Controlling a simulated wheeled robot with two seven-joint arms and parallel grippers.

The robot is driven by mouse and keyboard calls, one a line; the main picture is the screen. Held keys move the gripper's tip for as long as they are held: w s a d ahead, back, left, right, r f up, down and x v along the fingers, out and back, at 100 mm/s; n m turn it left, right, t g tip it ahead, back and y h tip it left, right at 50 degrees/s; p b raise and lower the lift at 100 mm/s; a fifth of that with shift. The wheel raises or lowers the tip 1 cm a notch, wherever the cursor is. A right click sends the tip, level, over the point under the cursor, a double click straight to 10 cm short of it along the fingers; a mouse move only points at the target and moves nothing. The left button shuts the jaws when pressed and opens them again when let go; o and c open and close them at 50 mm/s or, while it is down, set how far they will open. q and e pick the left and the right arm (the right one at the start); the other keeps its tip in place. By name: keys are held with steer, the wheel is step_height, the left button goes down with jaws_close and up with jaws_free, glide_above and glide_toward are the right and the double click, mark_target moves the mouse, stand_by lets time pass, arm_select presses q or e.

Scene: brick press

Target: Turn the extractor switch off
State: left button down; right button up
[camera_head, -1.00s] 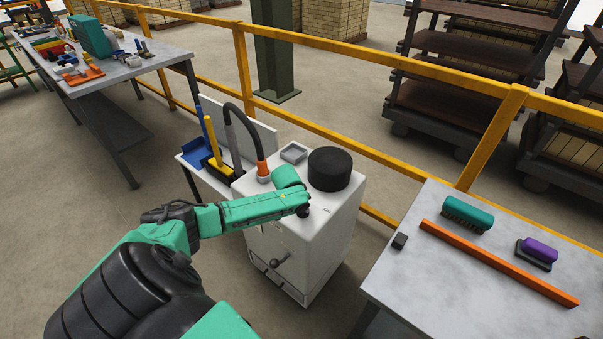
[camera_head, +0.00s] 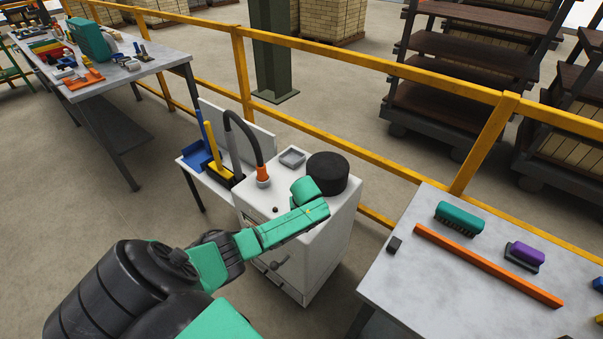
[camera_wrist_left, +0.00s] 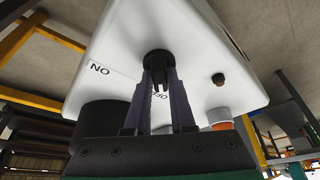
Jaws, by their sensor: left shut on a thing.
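The extractor (camera_head: 335,232) is a white cabinet with a black round cap (camera_head: 328,172) and a grey hose with an orange cuff (camera_head: 263,173) on top. Its switch, a black round knob (camera_wrist_left: 158,57), shows in the left wrist view, with an ON label (camera_wrist_left: 99,69) to the left and a partly covered OFF label behind the fingers. My left gripper (camera_wrist_left: 158,78) is shut on the knob, one finger on each side. In the head view my forearm and hand hide the knob and fingertips. I cannot tell which label the knob points to. My right gripper is not in view.
A yellow railing (camera_head: 380,153) runs behind. A grey table (camera_head: 390,285) with brushes and an orange bar stands at right. A workbench (camera_head: 150,62) stands at far left.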

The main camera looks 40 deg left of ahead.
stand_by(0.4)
arm_select(q)
steer(key=c, duration=0.8)
jaws_free()
steer(key=shift+o, duration=0.2)
steer(key=shift+d+r, duration=0.1)
steer(key=shift+r, duration=0.2)
steer(key=p+v, duration=0.1)
steer(key=v, duration=1.3)
steer(key=shift+s, duration=0.1)
